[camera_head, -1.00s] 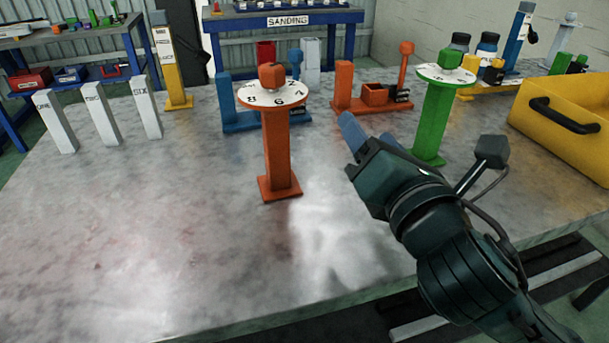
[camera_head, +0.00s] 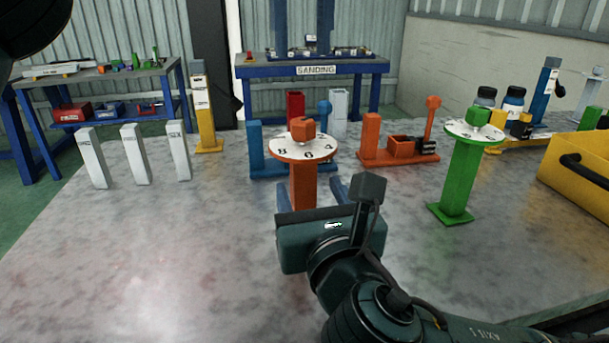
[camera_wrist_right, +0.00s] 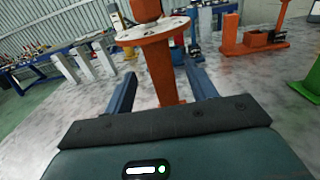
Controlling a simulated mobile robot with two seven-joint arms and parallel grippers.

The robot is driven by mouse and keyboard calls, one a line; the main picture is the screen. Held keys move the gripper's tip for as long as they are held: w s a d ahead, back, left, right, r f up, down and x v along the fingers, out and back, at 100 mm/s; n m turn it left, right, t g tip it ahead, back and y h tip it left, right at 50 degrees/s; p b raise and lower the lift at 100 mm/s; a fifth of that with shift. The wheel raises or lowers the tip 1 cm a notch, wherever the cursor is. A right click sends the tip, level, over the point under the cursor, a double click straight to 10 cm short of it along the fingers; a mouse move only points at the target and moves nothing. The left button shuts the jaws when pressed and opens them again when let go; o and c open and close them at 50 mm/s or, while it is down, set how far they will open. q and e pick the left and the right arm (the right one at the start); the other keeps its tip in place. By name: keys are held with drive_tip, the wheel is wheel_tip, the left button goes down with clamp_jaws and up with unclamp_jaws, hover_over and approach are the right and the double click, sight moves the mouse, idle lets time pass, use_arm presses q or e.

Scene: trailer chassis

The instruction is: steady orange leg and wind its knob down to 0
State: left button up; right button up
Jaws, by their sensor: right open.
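The orange leg (camera_head: 303,186) stands upright on the metal table, with a white numbered dial (camera_head: 303,149) and an orange knob (camera_head: 303,129) on top. The dial's digits are too small to read surely. My right gripper (camera_head: 311,187) is open below the dial, its blue fingers on either side of the post. In the right wrist view the post (camera_wrist_right: 160,72) stands between the spread fingers (camera_wrist_right: 160,85); I cannot tell whether they touch it. The leg's foot is hidden behind my gripper. A dark part of my left arm (camera_head: 30,22) shows at the top left; its fingers are not visible.
A green leg (camera_head: 462,175) with a dial stands to the right. An orange fixture (camera_head: 395,148) and a blue one (camera_head: 258,150) stand behind. White posts (camera_head: 135,155) stand left, a yellow box (camera_head: 580,175) right. The table's front left is clear.

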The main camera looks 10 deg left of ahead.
sight(301, 120)
drive_tip(key=shift+x, duration=2.8)
drive_tip(key=shift+c, duration=0.2)
use_arm(q)
drive_tip(key=shift+o, duration=0.3)
use_arm(e)
clamp_jaws()
use_arm(q)
drive_tip(key=shift+o, duration=0.2)
drive_tip(key=a+n+h, duration=0.1)
drive_tip(key=n, duration=0.2)
drive_tip(key=shift+a, duration=0.2)
drive_tip(key=f+n+h, duration=0.1)
drive_tip(key=f+n, duration=0.2)
drive_tip(key=f+n+h, duration=0.1)
drive_tip(key=f+n, duration=0.3)
drive_tip(key=f+n+h, duration=0.1)
drive_tip(key=f+n, duration=0.2)
drive_tip(key=shift+d+f+n+t+h, duration=0.15)
drive_tip(key=shift+d+n+t+h, duration=0.15)
drive_tip(key=shift+d+n+t, duration=0.1)
drive_tip(key=shift+c, duration=0.5)
